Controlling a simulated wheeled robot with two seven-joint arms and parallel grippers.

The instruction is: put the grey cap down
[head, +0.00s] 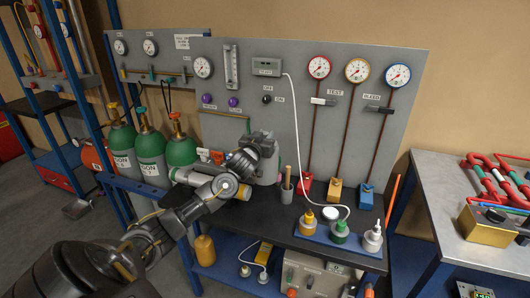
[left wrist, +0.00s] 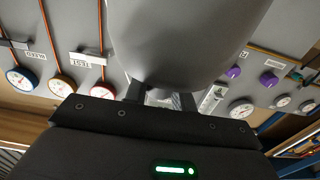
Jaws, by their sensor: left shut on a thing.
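The grey cap (left wrist: 185,40) fills the top middle of the left wrist view as a large, smooth, rounded grey body. My left gripper (left wrist: 160,97) is shut on it, with one dark finger at each side of its near end. In the head view my left gripper (head: 262,146) is in front of the grey panel, above the back of the dark bench. The grey cap (head: 268,172) shows there partly, just below and beside the gripper. Whether its lower edge touches anything cannot be told. My right gripper is in neither view.
The gauge panel (head: 345,120) stands close behind. A pot with a wooden handle (head: 287,188) is just right of the cap. Red, yellow and blue blocks (head: 335,190) and several small bottles on a blue tray (head: 325,238) stand farther right. Green gas cylinders (head: 150,150) are at left.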

